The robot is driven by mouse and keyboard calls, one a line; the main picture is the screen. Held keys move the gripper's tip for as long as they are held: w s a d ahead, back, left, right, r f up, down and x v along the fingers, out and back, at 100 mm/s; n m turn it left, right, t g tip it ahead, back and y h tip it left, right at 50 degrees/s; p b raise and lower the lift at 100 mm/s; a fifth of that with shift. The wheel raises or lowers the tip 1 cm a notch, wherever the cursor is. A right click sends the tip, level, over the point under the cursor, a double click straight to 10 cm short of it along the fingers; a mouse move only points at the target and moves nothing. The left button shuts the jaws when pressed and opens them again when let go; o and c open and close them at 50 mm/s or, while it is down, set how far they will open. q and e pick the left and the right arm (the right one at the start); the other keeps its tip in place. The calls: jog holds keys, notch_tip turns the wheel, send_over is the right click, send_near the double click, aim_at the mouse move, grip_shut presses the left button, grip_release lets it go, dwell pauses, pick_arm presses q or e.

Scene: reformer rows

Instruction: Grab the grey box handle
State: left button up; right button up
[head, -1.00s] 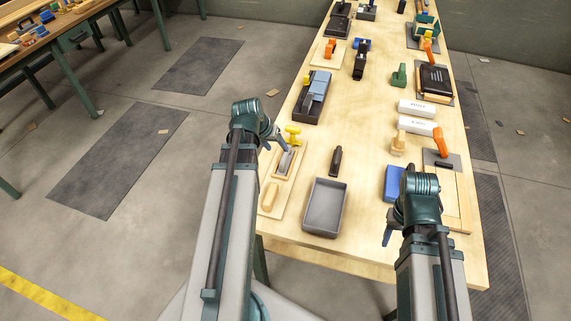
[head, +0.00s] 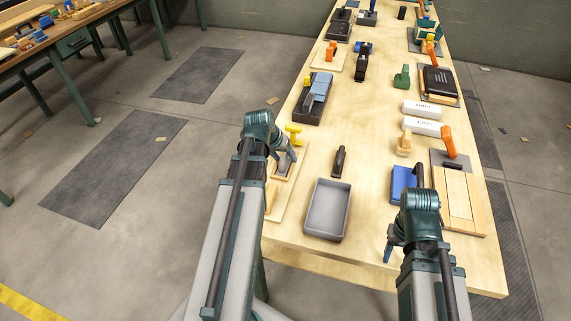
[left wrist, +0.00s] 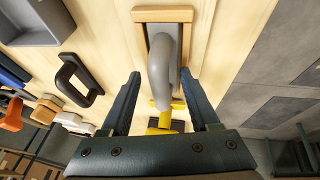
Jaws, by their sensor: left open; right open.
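A grey arched handle (left wrist: 163,75) on a grey block in a wooden frame (left wrist: 162,14) shows in the left wrist view. My left gripper (left wrist: 161,76) is open, with one finger on each side of this handle; I cannot tell whether they touch it. In the head view my left gripper (head: 287,158) is over the wooden board (head: 282,212) near the table's left edge and hides most of the handle. A grey open box (head: 327,209) stands to its right, apart from it. My right gripper (head: 389,250) is open and empty near the table's front right.
A yellow piece (head: 294,129) is just beyond the left gripper. A black handled tool (head: 339,161) lies behind the grey box. A blue block (head: 403,183) and a wooden frame (head: 460,200) are near the right arm. The table (head: 355,120) is clear in the middle.

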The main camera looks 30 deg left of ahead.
pick_arm(q)
jog(key=shift+c, duration=0.4)
grip_shut()
